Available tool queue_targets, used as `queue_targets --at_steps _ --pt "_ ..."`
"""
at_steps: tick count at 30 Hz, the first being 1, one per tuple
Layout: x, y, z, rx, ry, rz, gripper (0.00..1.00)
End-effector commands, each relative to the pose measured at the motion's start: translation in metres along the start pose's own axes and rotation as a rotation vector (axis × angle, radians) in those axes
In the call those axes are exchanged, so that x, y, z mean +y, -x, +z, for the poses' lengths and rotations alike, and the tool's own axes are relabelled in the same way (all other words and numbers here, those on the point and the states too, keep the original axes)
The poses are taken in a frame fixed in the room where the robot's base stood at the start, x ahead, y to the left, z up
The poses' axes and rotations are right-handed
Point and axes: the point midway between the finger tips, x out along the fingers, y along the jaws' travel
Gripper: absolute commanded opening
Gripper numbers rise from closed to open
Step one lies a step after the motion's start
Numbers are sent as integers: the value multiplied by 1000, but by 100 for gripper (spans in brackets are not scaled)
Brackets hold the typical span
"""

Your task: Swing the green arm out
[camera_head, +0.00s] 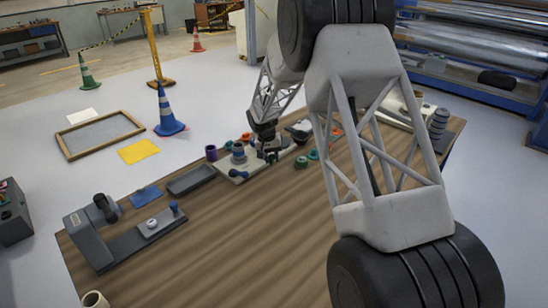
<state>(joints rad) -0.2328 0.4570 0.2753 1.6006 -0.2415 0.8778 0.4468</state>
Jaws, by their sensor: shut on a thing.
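My gripper (266,152) is at the far side of the wooden table, low over a light base plate (232,175) with small round parts. It is shut on a small greenish piece (272,157), which looks like the green arm. The fingers hide most of this piece, so its angle cannot be told. A blue-grey post (238,153) stands on the plate just left of the gripper. A dark blue knob (238,174) lies nearer on the plate.
Green (301,162), purple (211,153) and orange (337,132) parts stand near the gripper. A grey tray (191,180) and a grey fixture (90,234) are to the left. The table's (230,255) near middle is clear. My arm blocks much of the right.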

Motion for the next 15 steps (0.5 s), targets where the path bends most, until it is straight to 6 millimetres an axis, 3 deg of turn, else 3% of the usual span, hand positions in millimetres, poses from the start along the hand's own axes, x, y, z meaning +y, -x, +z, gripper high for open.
queue_targets --at_steps 15 --pt "-9 1 5 -29 -146 1 0"
